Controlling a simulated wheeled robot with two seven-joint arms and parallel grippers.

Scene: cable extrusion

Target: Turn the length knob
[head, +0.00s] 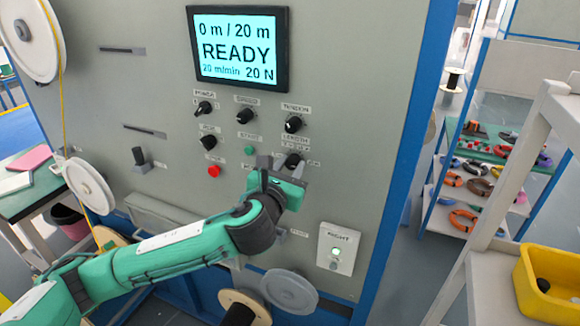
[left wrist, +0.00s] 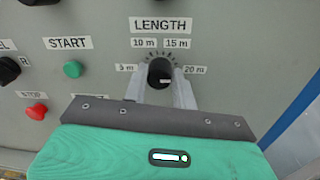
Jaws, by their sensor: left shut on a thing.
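The length knob (left wrist: 159,73) is black and sits under the LENGTH label in the left wrist view, with marks for 5 m, 10 m, 15 m and 20 m around it. In the head view the knob (head: 292,160) shows just above my left gripper (head: 281,165). In the left wrist view the fingers of my left gripper (left wrist: 160,82) are on both sides of the knob and shut on it. The display (head: 238,47) reads 0 m / 20 m, READY, 20 m/min, 20 N. My right gripper is not in view.
Other black knobs, such as the tension knob (head: 293,124), sit close by on the panel. A green start button (left wrist: 73,69) and a red stop button (left wrist: 37,111) are left of the length knob. A shelf with coiled cables (head: 468,180) stands to the right.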

